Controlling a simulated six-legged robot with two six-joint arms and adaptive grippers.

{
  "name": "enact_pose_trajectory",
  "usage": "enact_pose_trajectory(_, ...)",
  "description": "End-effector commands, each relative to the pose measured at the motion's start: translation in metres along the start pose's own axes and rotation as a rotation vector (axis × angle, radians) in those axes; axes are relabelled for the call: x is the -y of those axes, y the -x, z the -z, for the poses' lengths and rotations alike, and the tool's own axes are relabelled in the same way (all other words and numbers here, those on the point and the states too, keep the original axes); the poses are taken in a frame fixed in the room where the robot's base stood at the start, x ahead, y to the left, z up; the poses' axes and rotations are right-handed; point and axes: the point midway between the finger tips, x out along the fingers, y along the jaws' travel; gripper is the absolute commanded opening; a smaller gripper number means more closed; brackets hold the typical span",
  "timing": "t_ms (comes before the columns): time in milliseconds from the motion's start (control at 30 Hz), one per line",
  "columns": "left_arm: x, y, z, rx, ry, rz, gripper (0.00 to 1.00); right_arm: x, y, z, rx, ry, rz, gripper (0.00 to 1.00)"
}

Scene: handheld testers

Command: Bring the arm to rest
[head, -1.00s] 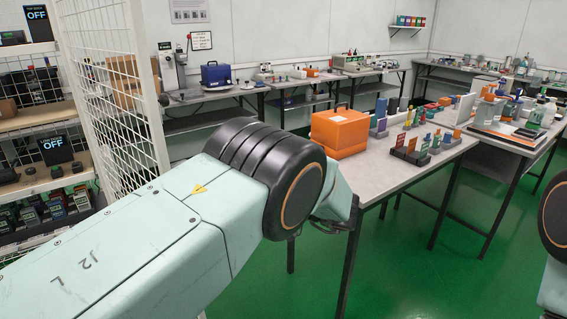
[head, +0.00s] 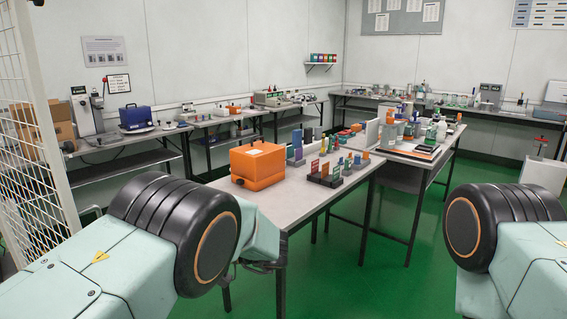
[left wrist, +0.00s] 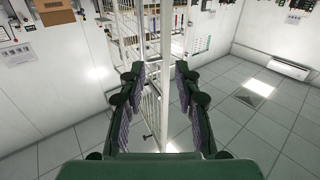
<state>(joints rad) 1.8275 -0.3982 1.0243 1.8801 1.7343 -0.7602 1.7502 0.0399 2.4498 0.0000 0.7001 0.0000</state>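My left gripper (left wrist: 158,100) is open in the left wrist view, its two dark padded fingers spread apart. Nothing is held between them. A pale upright post of a white wire-mesh partition shows beyond the gap; the distance to it is hard to judge. In the head view my pale green left arm comes in from the lower left with its black ribbed joint in front of the near table, but its gripper is hidden. My right arm shows only its black joint and a pale green link at the right edge. My right gripper is out of view.
A grey table (head: 290,205) holds an orange case (head: 257,168) and a dark rack of handheld testers (head: 323,177). More benches line the walls. The white mesh partition (head: 40,150) stands at the left. Green floor (head: 340,285) is open between my arms.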

Motion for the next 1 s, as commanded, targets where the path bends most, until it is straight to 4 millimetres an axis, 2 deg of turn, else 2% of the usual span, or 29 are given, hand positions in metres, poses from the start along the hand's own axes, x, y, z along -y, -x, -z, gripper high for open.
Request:
enact_pose_trajectory(100, -0.021, -0.001, -0.005, 0.014, 0.089, -0.106, 0.33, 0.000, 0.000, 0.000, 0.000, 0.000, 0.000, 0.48)
enact_pose_trajectory(367, -0.051, -0.006, -0.026, -0.013, 0.092, -0.366, 0.33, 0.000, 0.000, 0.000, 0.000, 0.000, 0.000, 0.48)
enact_pose_trajectory(467, -0.059, -0.009, -0.044, -0.008, 0.055, -0.486, 0.33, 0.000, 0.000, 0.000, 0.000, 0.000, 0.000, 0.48)
enact_pose_trajectory(567, -0.060, -0.011, -0.073, 0.022, -0.019, -0.628, 0.33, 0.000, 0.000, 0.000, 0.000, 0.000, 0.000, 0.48)
enact_pose_trajectory(600, -0.058, -0.012, -0.089, 0.045, -0.060, -0.688, 0.33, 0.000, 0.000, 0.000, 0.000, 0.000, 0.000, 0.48)
enact_pose_trajectory(667, -0.051, -0.012, -0.115, 0.091, -0.132, -0.777, 0.33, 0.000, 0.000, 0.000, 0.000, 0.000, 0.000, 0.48)
enact_pose_trajectory(767, -0.026, -0.011, -0.162, 0.196, -0.268, -0.906, 0.33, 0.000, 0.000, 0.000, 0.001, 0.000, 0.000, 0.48)
enact_pose_trajectory(867, 0.017, -0.009, -0.210, 0.333, -0.422, -1.008, 0.33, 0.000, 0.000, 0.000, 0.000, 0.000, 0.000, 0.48)
enact_pose_trajectory(1000, 0.091, -0.002, -0.262, 0.538, -0.625, -1.099, 0.33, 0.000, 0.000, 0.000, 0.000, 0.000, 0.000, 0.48)
